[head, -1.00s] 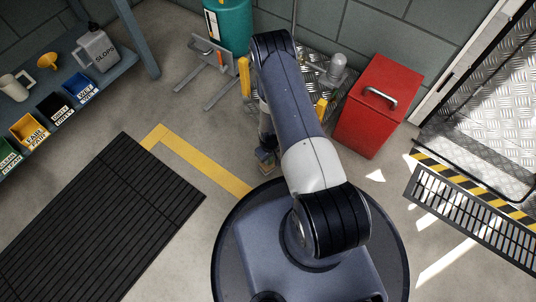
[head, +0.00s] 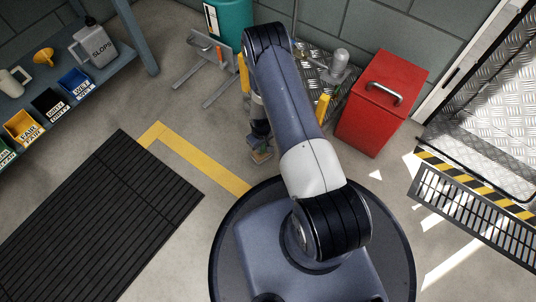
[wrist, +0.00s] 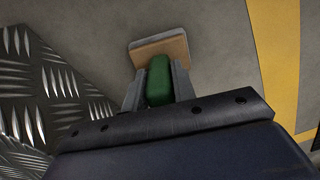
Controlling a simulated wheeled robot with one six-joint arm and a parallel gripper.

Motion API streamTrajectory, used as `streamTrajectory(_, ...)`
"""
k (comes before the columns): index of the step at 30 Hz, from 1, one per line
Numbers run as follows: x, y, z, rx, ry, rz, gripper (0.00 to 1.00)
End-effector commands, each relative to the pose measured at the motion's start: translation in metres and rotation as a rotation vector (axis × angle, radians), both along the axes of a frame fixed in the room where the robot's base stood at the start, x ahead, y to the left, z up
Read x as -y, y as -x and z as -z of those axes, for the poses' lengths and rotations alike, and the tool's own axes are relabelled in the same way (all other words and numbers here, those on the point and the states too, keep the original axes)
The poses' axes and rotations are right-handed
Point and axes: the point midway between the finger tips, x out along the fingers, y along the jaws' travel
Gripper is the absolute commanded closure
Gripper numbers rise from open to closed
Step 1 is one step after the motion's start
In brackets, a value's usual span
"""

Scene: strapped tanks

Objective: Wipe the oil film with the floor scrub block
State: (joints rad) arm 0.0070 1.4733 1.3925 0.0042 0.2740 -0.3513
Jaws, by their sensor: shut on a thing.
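The floor scrub block (wrist: 160,50) has a green grip on a tan body with a grey edge along its far side. My gripper (wrist: 157,78) is shut on the green grip, one finger on each side. In the head view the scrub block (head: 261,154) shows small beneath my gripper (head: 260,140), low over the bare concrete floor, right of the yellow line. I cannot tell whether its underside touches the floor. I cannot make out the oil film in either view.
A metal tread plate (wrist: 45,90) lies left in the wrist view. A yellow floor line (head: 200,160) and black slatted mat (head: 100,215) are to the left. A red bin (head: 380,105), yellow posts and a grey stand (head: 208,65) stand around my arm.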

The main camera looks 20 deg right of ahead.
Motion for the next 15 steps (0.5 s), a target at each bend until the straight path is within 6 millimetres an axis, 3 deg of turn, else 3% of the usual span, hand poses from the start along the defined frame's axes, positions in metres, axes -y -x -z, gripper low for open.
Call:
streamTrajectory(6, -0.008, -0.023, 0.002, 0.004, 0.0, -0.001, 0.96)
streamTrajectory(15, -0.008, -0.024, 0.0, 0.004, 0.0, 0.0, 0.96)
